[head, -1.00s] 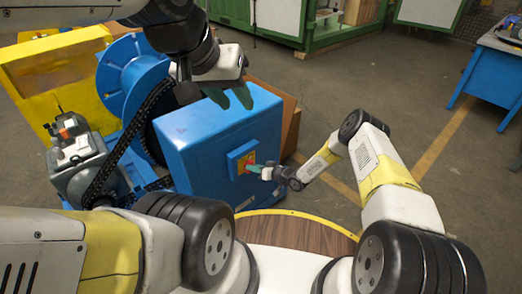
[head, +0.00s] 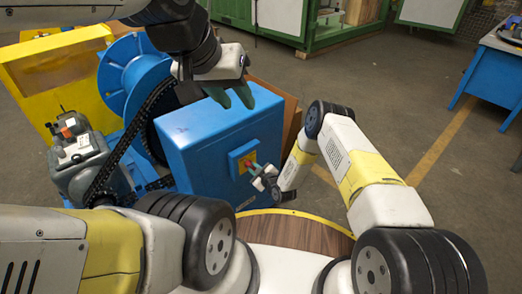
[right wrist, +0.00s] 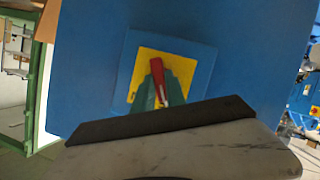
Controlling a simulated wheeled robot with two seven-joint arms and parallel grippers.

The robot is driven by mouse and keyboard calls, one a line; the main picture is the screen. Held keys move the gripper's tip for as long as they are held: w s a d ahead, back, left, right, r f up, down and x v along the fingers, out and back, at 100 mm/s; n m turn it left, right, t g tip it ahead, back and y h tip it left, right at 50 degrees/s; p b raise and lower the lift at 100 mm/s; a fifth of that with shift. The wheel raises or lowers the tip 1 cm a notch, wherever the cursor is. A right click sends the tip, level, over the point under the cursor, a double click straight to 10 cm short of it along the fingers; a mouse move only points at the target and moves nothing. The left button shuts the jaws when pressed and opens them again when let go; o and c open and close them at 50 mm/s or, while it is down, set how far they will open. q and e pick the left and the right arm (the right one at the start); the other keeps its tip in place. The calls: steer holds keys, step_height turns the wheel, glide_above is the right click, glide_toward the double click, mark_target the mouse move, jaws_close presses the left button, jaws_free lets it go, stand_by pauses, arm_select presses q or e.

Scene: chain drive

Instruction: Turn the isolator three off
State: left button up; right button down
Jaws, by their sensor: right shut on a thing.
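The isolator is a red handle (right wrist: 157,72) on a yellow plate (right wrist: 183,66), set on a blue square mount (right wrist: 205,62). It is on the side of a blue cabinet (head: 205,135); the mount also shows in the head view (head: 235,165). My right gripper (right wrist: 158,90) has its green fingers on both sides of the red handle and is shut on it. The handle's lower part is hidden between the fingers. I cannot read any label on the plate. My left gripper (head: 231,97) hangs above the cabinet top, its green fingers apart and empty.
A blue reel (head: 125,75) and a black chain (head: 128,138) stand left of the cabinet, with a grey motor unit (head: 80,160) further left. A yellow housing (head: 50,75) is behind. The floor to the right is open up to a blue table (head: 495,75).

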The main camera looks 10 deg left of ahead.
steer(key=shift+s+f+n+t+h, duration=0.1)
steer(key=shift+f+n+t+h, duration=0.15)
steer(key=shift+n+t, duration=0.7)
steer(key=shift+r+n, duration=0.1)
steer(key=shift+n, duration=0.35)
steer(key=c, duration=1.4)
jaws_free()
steer(key=shift+o, duration=0.2)
steer(key=v, duration=0.7)
steer(key=shift+s+d+r, duration=0.2)
steer(key=shift+s, duration=0.05)
